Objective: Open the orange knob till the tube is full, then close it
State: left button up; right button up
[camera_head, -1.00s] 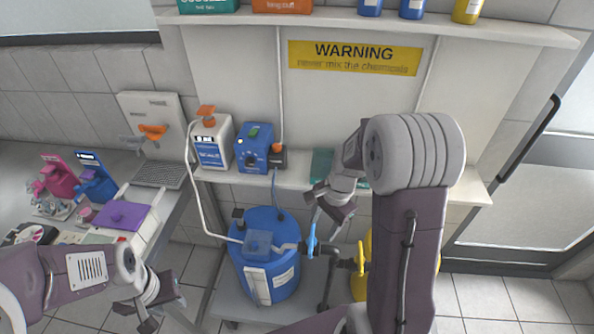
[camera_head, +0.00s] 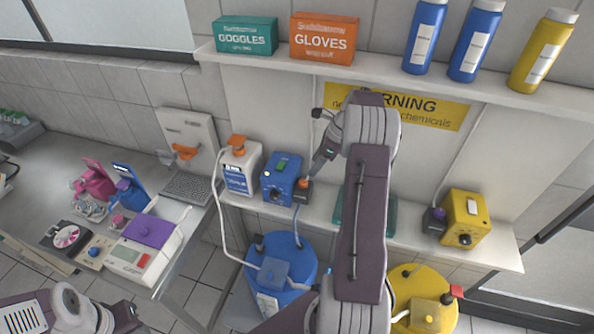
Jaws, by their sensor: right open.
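A small orange knob (camera_head: 303,183) sits on top of a dark block at the right side of the blue pump box (camera_head: 281,178) on the shelf. A thin pale tube (camera_head: 315,92) runs up the wall above this block; its fill level is too small to tell. My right gripper (camera_head: 318,150) is open and empty, just above and to the right of the orange knob. Its lower finger is close to the knob; I cannot tell whether they touch. My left gripper (camera_head: 126,316) is low at the bottom left, away from the shelf, and its jaws are unclear.
A white bottle with an orange top (camera_head: 239,165) stands left of the pump box. A yellow pump box (camera_head: 463,220) stands at the shelf's right. A blue drum (camera_head: 283,250) and a yellow drum (camera_head: 424,285) stand below. My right arm hides the middle shelf.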

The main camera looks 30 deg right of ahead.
aim_at(304, 181)
jog(key=p+x, duration=0.2)
jog(key=x, duration=0.6)
jog(key=shift+a+f+p, duration=0.1)
jog(key=shift+f+p, duration=0.15)
jog(key=shift+p, duration=0.1)
jog(key=shift+f, duration=0.15)
pick_arm(q)
jog(key=r, duration=0.2)
jog(key=shift+s+a+r, duration=0.2)
jog(key=shift+r, duration=0.1)
pick_arm(e)
jog(key=shift+s+a, duration=0.1)
jog(key=shift+a, duration=0.05)
jog(key=shift+c, duration=0.3)
jog(key=shift+f, duration=0.1)
grip_shut()
pick_arm(q)
jog(key=shift+w, duration=0.1)
